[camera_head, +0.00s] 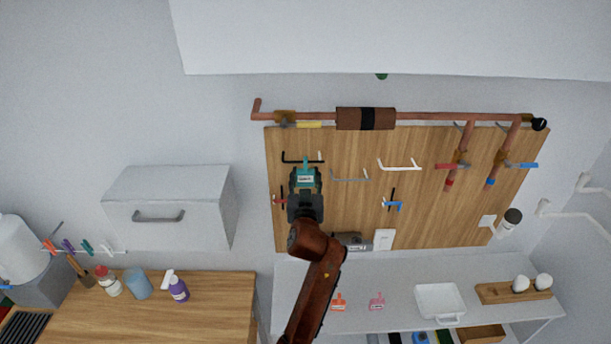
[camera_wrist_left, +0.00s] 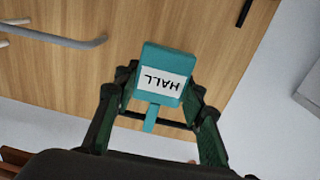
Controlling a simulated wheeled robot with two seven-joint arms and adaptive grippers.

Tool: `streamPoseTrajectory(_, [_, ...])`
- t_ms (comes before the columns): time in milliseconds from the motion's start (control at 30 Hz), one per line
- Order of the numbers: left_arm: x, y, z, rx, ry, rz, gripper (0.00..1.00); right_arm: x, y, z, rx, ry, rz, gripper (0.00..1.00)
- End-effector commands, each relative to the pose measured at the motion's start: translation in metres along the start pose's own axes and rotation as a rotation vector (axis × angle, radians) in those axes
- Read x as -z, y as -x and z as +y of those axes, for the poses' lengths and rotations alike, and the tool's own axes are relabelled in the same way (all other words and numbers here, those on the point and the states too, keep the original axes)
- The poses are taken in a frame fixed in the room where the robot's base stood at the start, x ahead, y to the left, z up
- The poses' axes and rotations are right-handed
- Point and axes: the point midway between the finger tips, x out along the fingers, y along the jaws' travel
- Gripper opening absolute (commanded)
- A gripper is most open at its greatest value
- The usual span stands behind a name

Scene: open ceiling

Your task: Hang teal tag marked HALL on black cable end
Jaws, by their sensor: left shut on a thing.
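The teal tag (camera_head: 304,178) is between the fingers of my left gripper (camera_head: 305,182) in front of the wooden board. In the left wrist view the tag (camera_wrist_left: 158,88) shows its white HALL label upside down, with a narrow teal strip at its lower edge. My left gripper (camera_wrist_left: 155,95) is shut on it, a dark green finger at each side. The black cable end (camera_head: 292,159) is a thin black piece with upturned ends on the board, just above the tag. The tag's narrow strip overlaps it in the head view; I cannot tell whether they touch. My right gripper is not in view.
A grey cable end (camera_head: 350,179) and a white one (camera_head: 400,167) sit to the right on the wooden board (camera_head: 430,215). A copper pipe (camera_head: 300,116) runs above. A black piece with a red part (camera_head: 281,200) is at lower left. A counter (camera_head: 400,270) lies below.

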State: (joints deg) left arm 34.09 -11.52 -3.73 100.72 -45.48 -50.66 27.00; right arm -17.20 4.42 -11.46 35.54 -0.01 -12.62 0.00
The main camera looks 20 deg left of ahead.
Motion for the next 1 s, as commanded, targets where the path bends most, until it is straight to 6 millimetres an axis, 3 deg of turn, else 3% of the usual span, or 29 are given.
streamPoseTrajectory(233, [-0.0003,0.0000,0.0001,0.000,0.000,0.001,0.14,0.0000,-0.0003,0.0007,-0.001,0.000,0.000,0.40])
streamPoseTrajectory(267, [-0.0003,0.0000,0.0000,0.000,0.000,0.001,0.38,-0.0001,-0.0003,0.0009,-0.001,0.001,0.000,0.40])
streamPoseTrajectory(533, [-0.0002,0.0000,0.0001,0.000,0.000,0.001,0.57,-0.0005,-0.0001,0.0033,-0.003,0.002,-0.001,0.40])
streamPoseTrajectory(1000, [0.0019,0.0000,0.0000,0.000,0.000,0.001,0.58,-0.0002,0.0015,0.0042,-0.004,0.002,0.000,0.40])
